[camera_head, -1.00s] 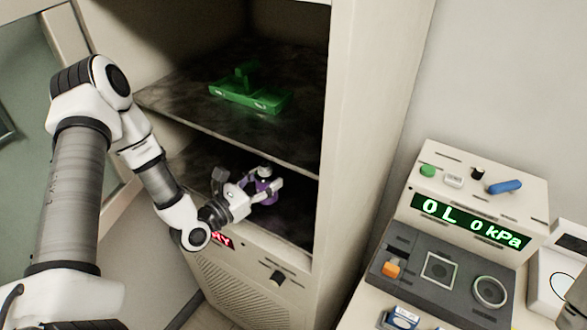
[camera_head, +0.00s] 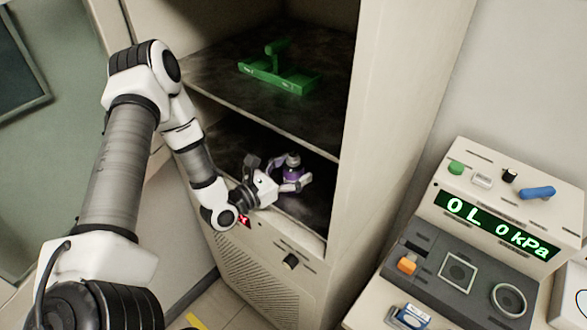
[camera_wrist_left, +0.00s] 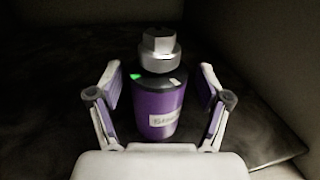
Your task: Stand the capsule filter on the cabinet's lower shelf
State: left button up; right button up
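The capsule filter (camera_head: 292,170) is a purple cylinder with a dark collar and grey metal cap. It stands upright on the cabinet's lower shelf (camera_head: 228,137). The left wrist view shows it close up (camera_wrist_left: 158,104), with a white label and a small green mark. My left gripper (camera_head: 290,184) reaches in from the shelf's front. Its fingers are spread on both sides of the filter, with a gap visible on each side. The filter's lower edge is partly hidden by the gripper body. My right gripper is not in view.
A green fixture (camera_head: 280,76) lies on the upper shelf (camera_head: 225,82), above my left gripper. The cabinet's side wall (camera_head: 385,120) stands to the right. A panel with a green kPa display (camera_head: 497,226) is at the right.

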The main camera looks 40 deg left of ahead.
pick_arm(q)
jog(key=shift+r, duration=0.1)
jog(key=shift+s+a+r+p, duration=0.1)
jog(key=shift+s+r+p, duration=0.1)
jog(key=shift+p, duration=0.2)
jog(key=p+v, duration=0.4)
jog(key=v, duration=0.7)
jog(key=shift+s, duration=0.3)
jog(key=shift+a+f, duration=0.1)
